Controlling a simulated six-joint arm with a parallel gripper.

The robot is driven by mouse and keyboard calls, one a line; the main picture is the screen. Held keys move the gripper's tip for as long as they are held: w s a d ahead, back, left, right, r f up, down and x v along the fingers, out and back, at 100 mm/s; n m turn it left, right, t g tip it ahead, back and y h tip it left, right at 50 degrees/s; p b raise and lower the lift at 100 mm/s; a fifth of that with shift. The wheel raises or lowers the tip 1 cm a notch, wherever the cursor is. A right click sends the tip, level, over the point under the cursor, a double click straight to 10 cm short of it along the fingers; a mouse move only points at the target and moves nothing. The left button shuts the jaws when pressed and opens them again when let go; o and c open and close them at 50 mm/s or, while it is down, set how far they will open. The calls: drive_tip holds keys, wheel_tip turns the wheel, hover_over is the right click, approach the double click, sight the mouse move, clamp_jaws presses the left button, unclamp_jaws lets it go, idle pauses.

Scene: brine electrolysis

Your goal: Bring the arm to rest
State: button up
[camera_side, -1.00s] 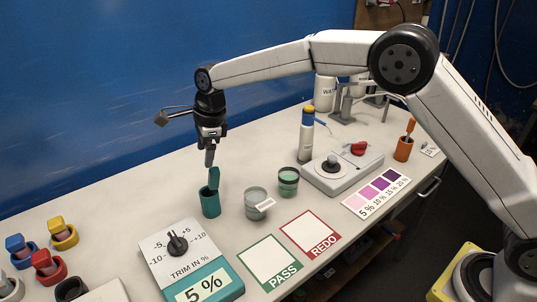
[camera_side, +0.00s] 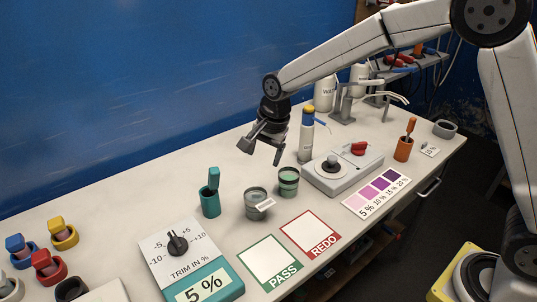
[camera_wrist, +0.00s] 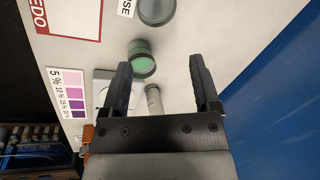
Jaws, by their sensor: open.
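My gripper (camera_side: 266,154) hangs in the air above the back part of the bench, left of the white bottle with the blue and yellow cap (camera_side: 307,135). In the wrist view my gripper (camera_wrist: 160,85) shows two dark fingers wide apart with nothing held between them. A green-filled jar (camera_side: 288,182) and a grey jar with a white label (camera_side: 257,203) stand on the bench below and in front of it. The teal holder (camera_side: 210,203) stands to the left with a teal-handled tool (camera_side: 213,179) in it.
A hotplate-like unit with a red knob (camera_side: 342,172) stands right of the jars. The purple colour card (camera_side: 377,193), PASS square (camera_side: 268,263) and REDO square (camera_side: 311,233) lie in front. The trim dial box (camera_side: 190,262) is at front left. The blue wall (camera_side: 120,90) stands behind.

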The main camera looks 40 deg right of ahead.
drive_tip(key=s+d+f+n, duration=0.1)
drive_tip(key=s+d+n, duration=0.2)
drive_tip(key=s, duration=0.4)
drive_tip(key=s+d+f+n, duration=0.2)
drive_tip(key=s+d+n, duration=0.2)
drive_tip(key=s, duration=0.3)
drive_tip(key=s+d+f+n+h, duration=0.1)
drive_tip(key=s+d+n, duration=0.2)
drive_tip(key=s+n, duration=0.2)
drive_tip(key=shift+s+d+f, duration=0.2)
drive_tip(key=shift+s+d, duration=0.1)
drive_tip(key=shift+s, duration=0.75)
